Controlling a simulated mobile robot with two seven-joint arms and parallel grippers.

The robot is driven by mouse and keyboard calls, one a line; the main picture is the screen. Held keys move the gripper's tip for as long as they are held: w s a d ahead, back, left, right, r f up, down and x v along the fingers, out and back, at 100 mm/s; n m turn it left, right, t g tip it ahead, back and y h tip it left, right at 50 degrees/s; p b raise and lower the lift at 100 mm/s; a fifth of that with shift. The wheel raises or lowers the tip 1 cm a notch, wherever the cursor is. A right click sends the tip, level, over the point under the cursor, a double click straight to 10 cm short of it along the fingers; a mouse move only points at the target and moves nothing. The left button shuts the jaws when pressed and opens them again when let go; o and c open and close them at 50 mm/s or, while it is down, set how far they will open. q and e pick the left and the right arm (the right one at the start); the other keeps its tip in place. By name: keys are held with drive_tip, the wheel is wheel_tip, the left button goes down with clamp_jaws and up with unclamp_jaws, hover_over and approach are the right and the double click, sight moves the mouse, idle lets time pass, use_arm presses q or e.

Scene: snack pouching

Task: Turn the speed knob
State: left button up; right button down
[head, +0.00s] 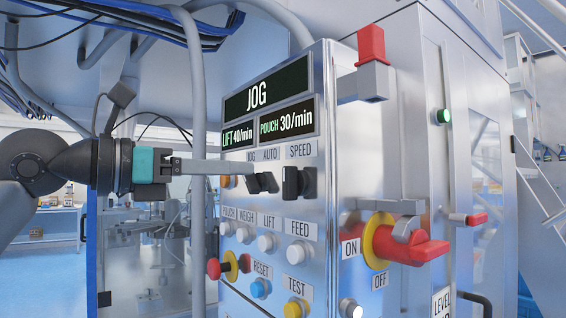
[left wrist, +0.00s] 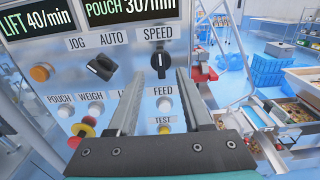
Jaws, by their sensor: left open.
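The speed knob (head: 291,183) is a black knob under the SPEED label on the steel control panel (head: 315,275). In the left wrist view the knob (left wrist: 160,61) shows just beyond the gap between my fingertips, with its grip close to upright. My left gripper (head: 246,167) points at the panel from the left, its fingers level with the knob row. In the left wrist view the gripper (left wrist: 161,73) is open and empty. Whether a fingertip touches the knob cannot be told. My right gripper is not in view.
The black JOG/AUTO selector (head: 262,183) sits close left of the knob. Several push buttons and a red-yellow stop button (head: 230,266) are below. A red-yellow rotary switch (head: 400,242) juts from the right side. A grey vertical pipe (head: 197,220) stands left of the panel.

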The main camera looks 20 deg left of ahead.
sight(284, 170)
use_arm(q)
drive_tip(key=p+x, duration=0.1)
drive_tip(key=x, duration=0.7)
drive_tip(key=shift+w+d, duration=0.2)
drive_tip(key=shift+w, duration=0.1)
drive_tip(key=shift+w+d+p, duration=0.3)
drive_tip(key=shift+w, duration=0.1)
clamp_jaws()
